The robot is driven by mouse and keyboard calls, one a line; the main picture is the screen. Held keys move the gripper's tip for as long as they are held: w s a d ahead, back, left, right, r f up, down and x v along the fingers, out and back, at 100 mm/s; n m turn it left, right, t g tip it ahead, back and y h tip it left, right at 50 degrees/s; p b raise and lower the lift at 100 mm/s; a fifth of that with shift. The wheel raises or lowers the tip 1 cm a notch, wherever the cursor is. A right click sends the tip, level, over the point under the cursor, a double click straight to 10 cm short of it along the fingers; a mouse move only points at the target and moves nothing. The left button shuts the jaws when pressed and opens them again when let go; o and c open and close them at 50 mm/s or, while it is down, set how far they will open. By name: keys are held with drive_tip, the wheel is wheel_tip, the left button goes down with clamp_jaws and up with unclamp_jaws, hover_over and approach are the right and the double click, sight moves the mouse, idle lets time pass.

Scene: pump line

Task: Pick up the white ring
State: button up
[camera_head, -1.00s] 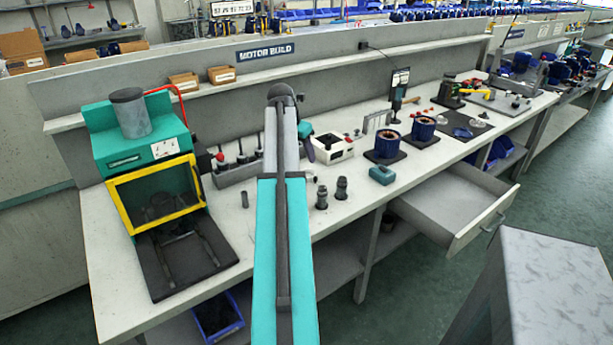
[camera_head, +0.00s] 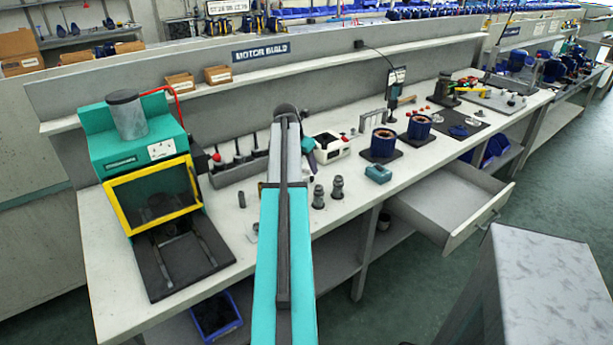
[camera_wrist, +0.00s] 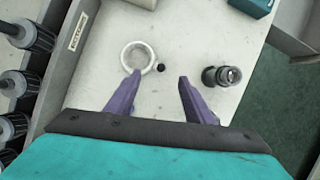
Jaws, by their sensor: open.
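The white ring (camera_wrist: 124,60) lies flat on the pale bench top in the wrist view, with a bright rim and a pale centre. My gripper (camera_wrist: 160,78) is open and empty, with two purple fingers spread apart. The ring is just beyond the left fingertip, left of the middle of the gap. How high the fingers are above the bench is hard to tell. In the head view my arm hides most of the gripper; one purple finger (camera_head: 308,146) shows, and I cannot make out the ring there.
A small black piece (camera_wrist: 160,68) lies right beside the ring. A dark fitting (camera_wrist: 222,76) stands beyond the right finger. A rack of dark tools (camera_wrist: 14,84) is at left. A teal box (camera_head: 378,173) and an open drawer (camera_head: 440,205) are farther right.

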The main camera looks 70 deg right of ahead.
drive_tip(key=shift+x, duration=0.8)
drive_tip(key=shift+f, duration=0.1)
drive_tip(key=shift+w+p+x, duration=0.15)
drive_tip(key=shift+p+x, duration=0.25)
drive_tip(key=shift+x, duration=0.85)
drive_tip(key=shift+w+p+x, duration=0.15)
drive_tip(key=shift+p+x, duration=0.2)
drive_tip(key=shift+x, duration=0.9)
drive_tip(key=shift+d, duration=0.15)
drive_tip(key=shift+s, duration=0.1)
drive_tip(key=c, duration=1)
